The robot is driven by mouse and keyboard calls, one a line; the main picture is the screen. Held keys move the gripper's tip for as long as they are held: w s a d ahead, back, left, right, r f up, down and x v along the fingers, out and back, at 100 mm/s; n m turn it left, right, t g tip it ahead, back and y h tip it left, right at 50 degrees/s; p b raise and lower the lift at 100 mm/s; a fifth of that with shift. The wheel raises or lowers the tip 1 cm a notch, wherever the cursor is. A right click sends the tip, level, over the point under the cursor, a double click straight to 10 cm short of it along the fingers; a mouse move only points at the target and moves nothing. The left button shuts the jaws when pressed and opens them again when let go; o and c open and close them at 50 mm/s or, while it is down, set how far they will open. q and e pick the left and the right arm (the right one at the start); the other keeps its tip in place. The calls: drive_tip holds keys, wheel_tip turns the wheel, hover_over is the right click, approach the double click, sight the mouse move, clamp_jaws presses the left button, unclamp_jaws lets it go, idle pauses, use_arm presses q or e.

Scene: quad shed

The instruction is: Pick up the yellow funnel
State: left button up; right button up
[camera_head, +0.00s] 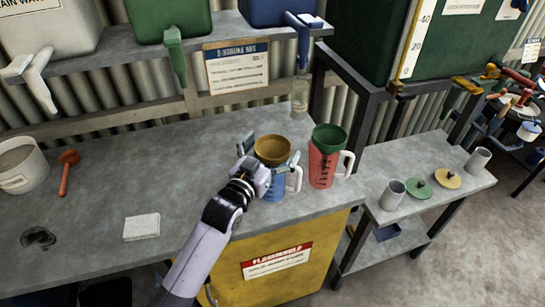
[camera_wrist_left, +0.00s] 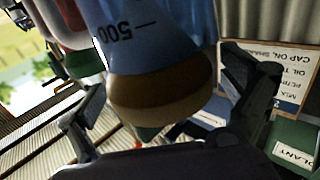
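The yellow funnel (camera_head: 272,150), a brownish-yellow cone, sits in the mouth of a blue measuring jug (camera_head: 275,187) on the grey bench. My left gripper (camera_head: 269,149) is at the funnel, with one finger on each side of it. In the left wrist view the funnel (camera_wrist_left: 162,98) lies between the two spread fingers, with a gap showing beside the left one. The blue jug with its 500 mark (camera_wrist_left: 150,32) shows behind it. Whether the right finger touches the funnel is unclear. My right gripper is not in view.
A red jug (camera_head: 322,168) with a green funnel (camera_head: 329,137) stands close right of the blue jug. A clear bottle (camera_head: 299,98) is behind. A white pad (camera_head: 141,227), red tool (camera_head: 67,172) and white bucket (camera_head: 22,165) are at left. The bench between is mostly clear.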

use_arm(q)
drive_tip(key=c, duration=1.1)
